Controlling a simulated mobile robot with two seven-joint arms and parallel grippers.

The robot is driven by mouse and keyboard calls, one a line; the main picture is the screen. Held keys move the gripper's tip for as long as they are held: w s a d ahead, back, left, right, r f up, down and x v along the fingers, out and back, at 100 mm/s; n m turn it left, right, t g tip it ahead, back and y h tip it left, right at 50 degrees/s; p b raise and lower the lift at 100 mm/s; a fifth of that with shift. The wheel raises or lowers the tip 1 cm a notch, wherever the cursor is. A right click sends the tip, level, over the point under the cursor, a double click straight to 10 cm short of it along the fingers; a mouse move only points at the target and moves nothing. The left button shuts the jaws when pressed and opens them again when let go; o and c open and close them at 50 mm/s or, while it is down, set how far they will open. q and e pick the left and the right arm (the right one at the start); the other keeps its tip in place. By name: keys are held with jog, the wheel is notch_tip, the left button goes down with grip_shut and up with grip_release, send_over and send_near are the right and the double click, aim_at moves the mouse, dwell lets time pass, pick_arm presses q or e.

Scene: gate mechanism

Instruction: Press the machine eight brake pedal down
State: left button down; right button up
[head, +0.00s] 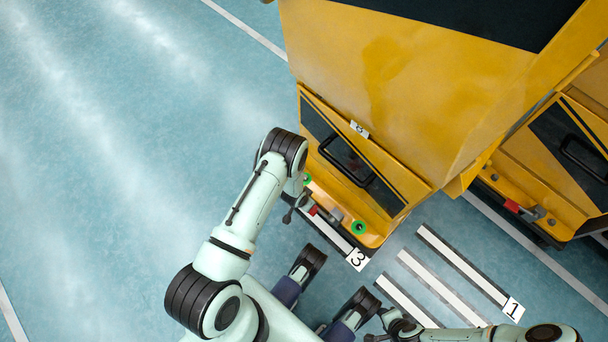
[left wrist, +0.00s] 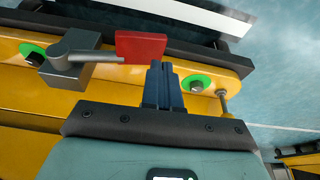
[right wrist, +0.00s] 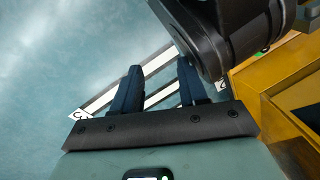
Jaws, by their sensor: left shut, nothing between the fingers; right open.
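The yellow machine (head: 400,90) carries a small white plate (head: 359,129) that seems to read 8. Its red brake pedal (head: 313,211) sits low on the front ledge; in the left wrist view the red pedal (left wrist: 141,46) joins a grey metal arm and block (left wrist: 72,66). My left gripper (left wrist: 161,70) is shut and empty, its fingertips right beside the pedal's edge; I cannot tell whether they touch. In the head view its fingers (head: 289,216) are small and dark. My right gripper (right wrist: 158,69) is open and empty over the floor, away from the pedal.
Green-ringed knobs (left wrist: 197,84) flank the pedal, and a small metal post (left wrist: 223,100) stands near one. A black handle (head: 345,163) is above the ledge. A second yellow machine (head: 545,160) stands right. White floor stripes (head: 460,265) lie between; blue floor at left is clear.

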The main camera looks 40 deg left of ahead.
pick_arm(q)
jog(key=s+a+r+p, duration=0.2)
jog(key=a+r, duration=0.3)
jog(key=r, duration=0.5)
jog(key=shift+s+a+r+p, duration=0.15)
jog(key=shift+s+r+p, duration=0.15)
jog(key=shift+p, duration=0.45)
pick_arm(e)
notch_tip(320, 180, up, 6)
jog(key=w+a+t, duration=0.1)
jog(key=w+a, duration=0.1)
jog(key=shift+w+r+t, duration=0.2)
jog(key=shift+w+t, duration=0.1)
jog(key=shift+w, duration=0.1)
